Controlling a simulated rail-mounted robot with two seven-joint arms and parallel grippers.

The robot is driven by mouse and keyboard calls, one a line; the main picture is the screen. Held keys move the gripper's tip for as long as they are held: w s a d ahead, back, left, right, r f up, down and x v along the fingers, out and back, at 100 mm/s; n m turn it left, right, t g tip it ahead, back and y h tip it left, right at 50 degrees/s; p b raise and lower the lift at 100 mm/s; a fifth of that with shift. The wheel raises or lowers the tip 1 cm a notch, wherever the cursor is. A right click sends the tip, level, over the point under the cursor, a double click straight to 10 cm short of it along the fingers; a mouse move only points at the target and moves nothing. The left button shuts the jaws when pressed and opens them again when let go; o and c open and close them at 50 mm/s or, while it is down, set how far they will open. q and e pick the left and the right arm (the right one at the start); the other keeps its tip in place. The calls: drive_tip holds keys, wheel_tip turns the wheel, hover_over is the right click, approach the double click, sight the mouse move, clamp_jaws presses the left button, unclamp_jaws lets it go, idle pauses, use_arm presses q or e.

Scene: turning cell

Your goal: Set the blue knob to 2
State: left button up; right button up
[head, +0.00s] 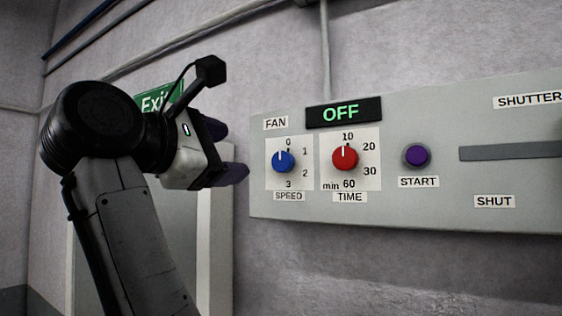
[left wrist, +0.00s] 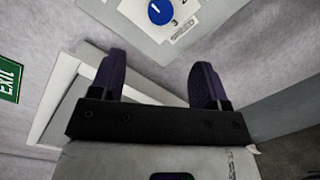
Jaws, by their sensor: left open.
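The blue knob (head: 283,162) is on the wall panel, on a white SPEED dial plate (head: 272,180) marked 0, 1, 2 and 3. Its white pointer mark points up, close to the 0. In the left wrist view the blue knob (left wrist: 160,11) shows at the top edge, beyond the fingertips. My left gripper (head: 232,151) is open and empty, to the left of the knob and apart from it. Its two dark purple fingers (left wrist: 160,65) are spread wide in the left wrist view. My right gripper is not in view.
A red TIME knob (head: 345,157) sits close to the right of the blue knob. A display (head: 344,112) above reads OFF. Further right are a purple START button (head: 416,155) and a SHUTTER slot (head: 510,151). A green Exit sign (head: 157,98) is behind my left arm.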

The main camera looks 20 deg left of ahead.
sight(280, 161)
use_arm(q)
drive_tip(key=w+d+p, duration=0.1)
drive_tip(key=w+p, duration=0.1)
drive_tip(key=w, duration=0.1)
drive_tip(key=w+d+n+p, duration=0.1)
drive_tip(key=w+p, duration=0.1)
drive_tip(key=w, duration=0.2)
drive_tip(key=w+d+n+p, duration=0.1)
drive_tip(key=w+p, duration=0.1)
drive_tip(key=w, duration=0.2)
drive_tip(key=shift+w+r, duration=0.1)
drive_tip(key=shift+w, duration=0.15)
drive_tip(key=shift+p+x, duration=0.3)
drive_tip(key=shift+x, duration=0.65)
drive_tip(key=shift+c, duration=0.3)
drive_tip(key=c, duration=0.9)
drive_tip(key=shift+o, duration=0.2)
